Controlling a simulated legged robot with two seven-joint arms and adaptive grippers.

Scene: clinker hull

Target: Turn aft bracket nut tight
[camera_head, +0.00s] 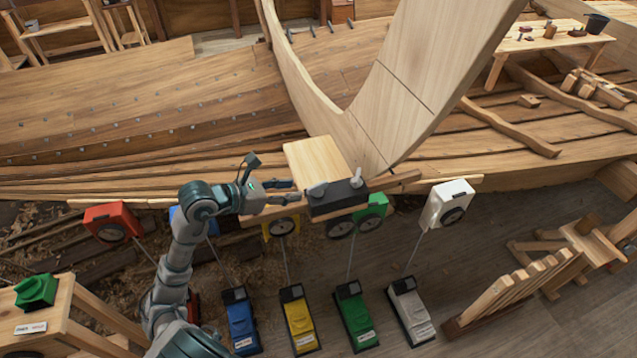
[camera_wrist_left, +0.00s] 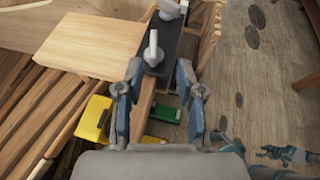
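A dark bracket block (camera_head: 338,199) is fixed at the hull's edge beside a pale wooden board. It carries two grey winged nuts: a left one (camera_head: 317,189) and a right one (camera_head: 356,177). Which is aft I cannot tell. My left gripper (camera_head: 293,191) is open, its fingers pointing at the left nut from just left of the block. In the left wrist view the nearer nut (camera_wrist_left: 153,50) stands upright ahead of the open fingers (camera_wrist_left: 158,80), with nothing between them. My right gripper (camera_wrist_left: 272,153) shows small at the lower right there, its opening unclear.
The pale board (camera_head: 318,162) lies just behind the block, and the tall curved stem (camera_head: 410,85) rises beyond. Coloured boxes on rods, such as the white one (camera_head: 448,204), stand in front and below.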

